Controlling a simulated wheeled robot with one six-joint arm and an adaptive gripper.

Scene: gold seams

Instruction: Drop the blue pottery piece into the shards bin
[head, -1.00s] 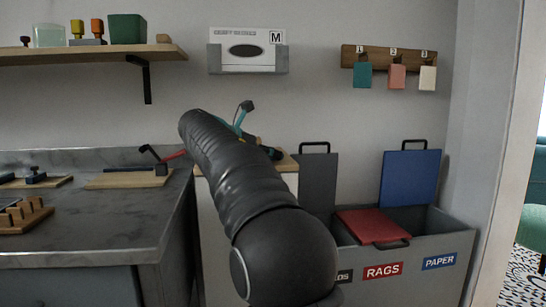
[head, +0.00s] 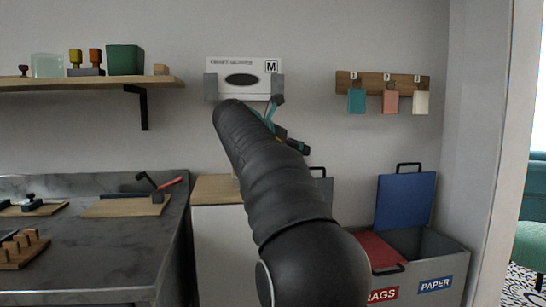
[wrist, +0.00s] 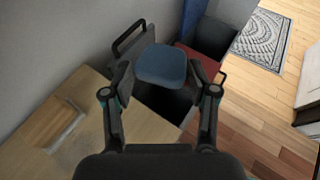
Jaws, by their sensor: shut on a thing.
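My gripper (wrist: 161,78) is shut on the blue pottery piece (wrist: 161,64), a rounded flat shard between the fingertips in the wrist view. The gripper holds the piece above the dark opening (wrist: 168,101) of the bin with the raised grey lid (wrist: 133,42). In the head view, my arm hides the piece and most of that bin. A strip of its grey lid (head: 325,190) shows right of my arm; its label is hidden now.
The red rags lid (head: 376,250) lies closed beside the opening; the blue paper lid (head: 405,200) stands raised. A wooden-topped cabinet (wrist: 95,140) is left of the bin. Hanging tags (head: 390,101) and a box dispenser (head: 243,78) are on the wall.

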